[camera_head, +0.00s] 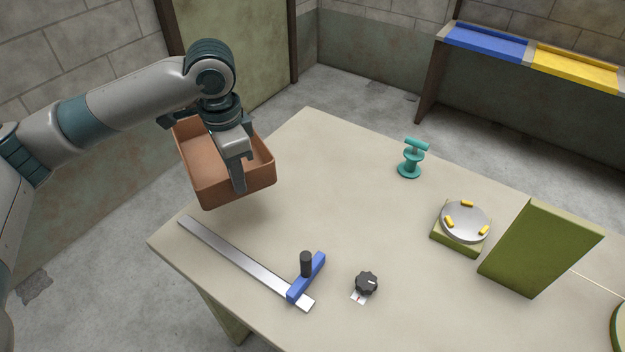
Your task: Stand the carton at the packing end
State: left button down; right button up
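The carton, an open-topped brown box (222,190), is at the left, overlapping the left edge of the pale table (345,190). It looks raised above the tabletop and roughly level, with its open side up. My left gripper (238,172) points down over it. One finger overlaps the outside of the near wall, and the other finger is hidden. The gripper appears shut on that wall. The inside of the carton that shows looks empty. No mark names the packing end. My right gripper is not in view.
On the table are a metal rail (235,255) with a blue slider (306,278), a black knob (366,284), a teal spool-like stand (411,160), a round turntable (465,222) and a green block (540,250). A bench (488,42) with blue and yellow sections stands behind. The table's middle is clear.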

aim_at(253, 175)
pick_arm(q)
jog(key=m, duration=0.2)
jog(key=w+m, duration=0.1)
jog(key=shift+d+f, duration=0.3)
jog(key=shift+d, duration=0.1)
jog(key=m, duration=0.2)
jog(key=w+m, duration=0.1)
jog(key=shift+d+f+m, duration=0.3)
jog(key=m, duration=0.2)
jog(key=w+f+m, duration=0.1)
jog(key=m, duration=0.3)
jog(key=shift+w+d+f+p, duration=0.25)
jog(key=shift+d+p, duration=0.1)
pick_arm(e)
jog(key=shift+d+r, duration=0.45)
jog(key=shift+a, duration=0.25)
